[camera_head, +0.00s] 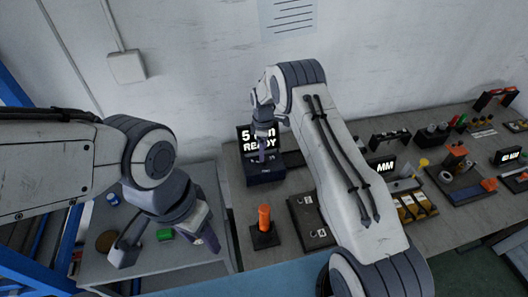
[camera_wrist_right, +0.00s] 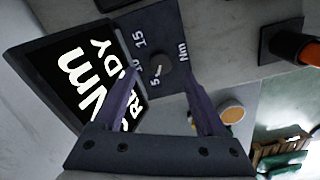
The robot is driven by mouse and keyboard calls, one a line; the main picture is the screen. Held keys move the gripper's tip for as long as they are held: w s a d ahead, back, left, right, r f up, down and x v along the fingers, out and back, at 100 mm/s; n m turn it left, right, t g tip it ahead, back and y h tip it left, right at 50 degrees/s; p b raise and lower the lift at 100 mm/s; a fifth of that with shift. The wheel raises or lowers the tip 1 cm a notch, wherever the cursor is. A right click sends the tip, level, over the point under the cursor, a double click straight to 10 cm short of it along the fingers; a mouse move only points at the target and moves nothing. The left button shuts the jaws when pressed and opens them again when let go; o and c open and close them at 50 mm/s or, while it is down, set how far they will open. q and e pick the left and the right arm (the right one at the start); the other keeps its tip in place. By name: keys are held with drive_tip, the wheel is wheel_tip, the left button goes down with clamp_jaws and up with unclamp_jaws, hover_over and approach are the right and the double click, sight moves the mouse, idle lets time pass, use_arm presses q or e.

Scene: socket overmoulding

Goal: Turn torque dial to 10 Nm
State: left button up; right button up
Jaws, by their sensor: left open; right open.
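The torque unit (camera_head: 266,176) is a dark box with a lit display reading "5 Nm READY", partly covered by my right gripper in the head view. In the right wrist view the display (camera_wrist_right: 75,75) stands beside a dark panel with a small round torque dial (camera_wrist_right: 160,67). The panel is marked 5, 10, 15 and Nm; a pale mark on the dial appears turned toward the 5. My right gripper (camera_wrist_right: 160,76) is open, its fingers on either side of the dial; contact cannot be told. My left gripper (camera_head: 167,243) is open and empty above the left table.
An orange-handled tool (camera_head: 264,220) stands in a dark base in front of the unit. A dark tray (camera_head: 312,222) lies to its right, partly behind my right arm. Other fixtures and a "MM" display (camera_head: 385,167) fill the right bench. The wall is close behind.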

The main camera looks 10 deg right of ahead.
drive_tip(key=shift+f+p, duration=0.55)
drive_tip(key=shift+f, duration=1.5)
clamp_jaws()
